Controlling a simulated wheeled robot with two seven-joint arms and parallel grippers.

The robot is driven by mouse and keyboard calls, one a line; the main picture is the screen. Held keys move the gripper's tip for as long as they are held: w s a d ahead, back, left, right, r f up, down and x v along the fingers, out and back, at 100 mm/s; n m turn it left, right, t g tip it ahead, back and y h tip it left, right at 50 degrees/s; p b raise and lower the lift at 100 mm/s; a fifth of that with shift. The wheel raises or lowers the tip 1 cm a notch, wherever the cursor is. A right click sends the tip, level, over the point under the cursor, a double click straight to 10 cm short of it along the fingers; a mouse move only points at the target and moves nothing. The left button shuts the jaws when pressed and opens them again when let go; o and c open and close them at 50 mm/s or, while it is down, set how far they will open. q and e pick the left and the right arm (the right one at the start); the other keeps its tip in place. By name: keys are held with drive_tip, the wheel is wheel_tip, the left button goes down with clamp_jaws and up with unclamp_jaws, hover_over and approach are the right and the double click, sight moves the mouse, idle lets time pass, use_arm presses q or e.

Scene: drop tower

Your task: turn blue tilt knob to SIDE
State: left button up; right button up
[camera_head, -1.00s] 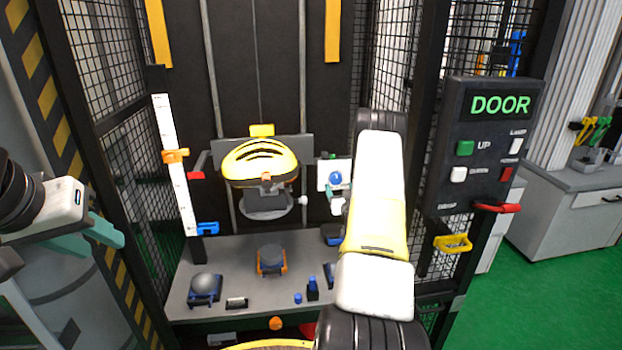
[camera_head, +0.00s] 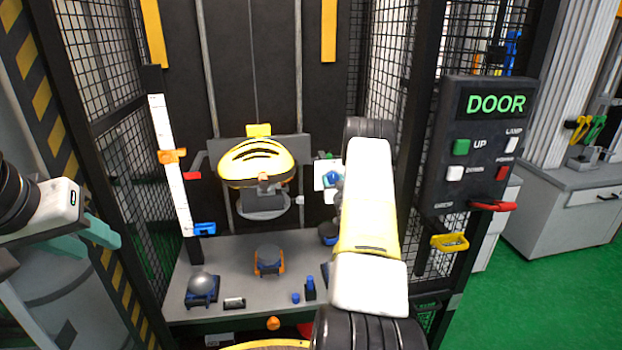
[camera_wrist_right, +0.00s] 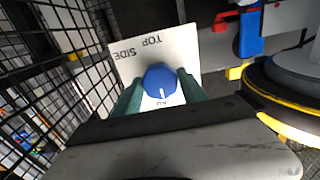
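The blue tilt knob (camera_wrist_right: 160,80) sits on a white plate (camera_wrist_right: 180,44) lettered TOP and SIDE, with a third label partly hidden at the plate's lower edge. The knob's white mark points down the picture toward that third label, away from SIDE. My right gripper (camera_wrist_right: 160,86) has its green fingers on either side of the knob, with a slight gap at the left; contact on the right is unclear. In the head view the knob (camera_head: 332,178) shows beside my right arm, which hides most of that gripper. My left gripper (camera_head: 92,236) is open and empty at far left.
A yellow helmet (camera_head: 257,163) hangs on the carriage left of the knob. The DOOR panel (camera_head: 488,145) stands to the right. Mesh walls (camera_wrist_right: 50,80) flank the tower. Several small parts lie on the grey base plate (camera_head: 225,255).

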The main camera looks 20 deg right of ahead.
drive_tip(key=shift+c, duration=0.9)
